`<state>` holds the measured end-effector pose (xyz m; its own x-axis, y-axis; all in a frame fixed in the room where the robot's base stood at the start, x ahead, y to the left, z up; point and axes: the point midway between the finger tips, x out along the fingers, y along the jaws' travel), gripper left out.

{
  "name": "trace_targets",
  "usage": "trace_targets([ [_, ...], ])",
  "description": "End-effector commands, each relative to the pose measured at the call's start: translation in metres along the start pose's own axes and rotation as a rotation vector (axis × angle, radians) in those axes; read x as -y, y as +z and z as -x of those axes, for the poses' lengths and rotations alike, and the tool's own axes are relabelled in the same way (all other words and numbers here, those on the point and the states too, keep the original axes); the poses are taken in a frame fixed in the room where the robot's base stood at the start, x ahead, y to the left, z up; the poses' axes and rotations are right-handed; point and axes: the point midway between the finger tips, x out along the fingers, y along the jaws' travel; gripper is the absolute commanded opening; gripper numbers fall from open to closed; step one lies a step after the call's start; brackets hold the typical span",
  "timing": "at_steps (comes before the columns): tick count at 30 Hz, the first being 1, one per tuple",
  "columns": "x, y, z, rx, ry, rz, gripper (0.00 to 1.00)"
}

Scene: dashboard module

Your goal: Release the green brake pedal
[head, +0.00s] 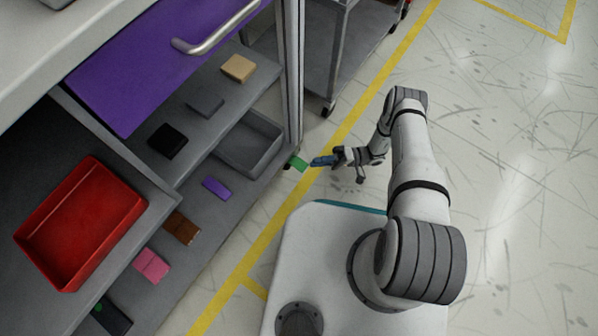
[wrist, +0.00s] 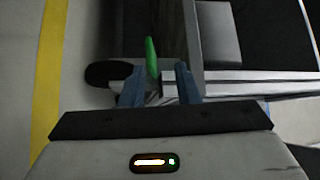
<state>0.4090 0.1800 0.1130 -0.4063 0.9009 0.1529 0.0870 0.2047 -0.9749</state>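The green brake pedal (head: 299,163) is a small flat green piece at the low right corner of the shelf unit, by its upright post. In the wrist view the pedal (wrist: 151,58) is seen nearly edge-on as a narrow green strip. My gripper (head: 320,161) is just right of the pedal, low and pointing toward it. In the wrist view its two blue fingers (wrist: 159,84) are apart, with the pedal lined up between and beyond their tips. I see nothing held. Whether a finger touches the pedal cannot be told.
A dark caster wheel (wrist: 110,73) is beside the pedal. The shelf unit holds a red bin (head: 80,226), a grey tray (head: 262,130) and several small blocks. A purple panel (head: 150,65) has a metal handle. A grey cart (head: 345,60) stands behind; floor to the right is clear.

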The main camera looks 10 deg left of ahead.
Motion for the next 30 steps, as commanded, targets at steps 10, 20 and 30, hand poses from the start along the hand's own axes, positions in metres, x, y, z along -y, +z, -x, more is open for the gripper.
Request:
trace_targets([
  [10, -0.014, 0.009, -0.028, -0.017, -0.018, 0.012, 0.29],
  [20, -0.013, 0.007, -0.074, -0.018, -0.016, 0.013, 0.29],
  [30, -0.012, 0.007, -0.081, -0.018, -0.016, 0.013, 0.29],
])
